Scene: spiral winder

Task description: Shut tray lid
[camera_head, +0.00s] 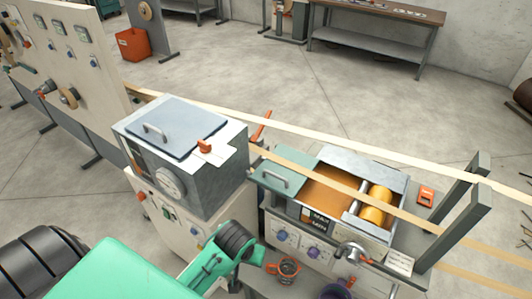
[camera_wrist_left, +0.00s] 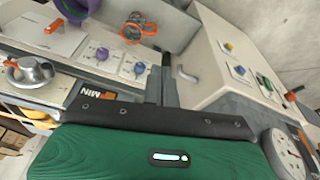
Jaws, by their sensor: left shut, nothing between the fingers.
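The tray (camera_head: 398,180) is an open metal box with brown-orange liquid and yellow rollers (camera_head: 377,203) in it. Its green lid (camera_head: 284,177) with a grey bar handle (camera_head: 273,180) lies flat at the tray's left end, leaving most of the tray uncovered. My left gripper (camera_wrist_left: 166,65) is shut and empty in the left wrist view, with its fingers pointing towards the machine's front panel. In the head view my left arm comes in at the bottom, in front of and below the lid, apart from it; the fingertips are hard to make out there. My right gripper is not in view.
A grey-topped cabinet (camera_head: 230,180) with a closed lid, handle and orange latch stands left of the tray. Pale strips (camera_head: 330,140) run across above the tray. Orange cup (camera_head: 287,271), purple cup (camera_head: 335,291), knobs and a metal valve (camera_head: 352,252) crowd the front.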

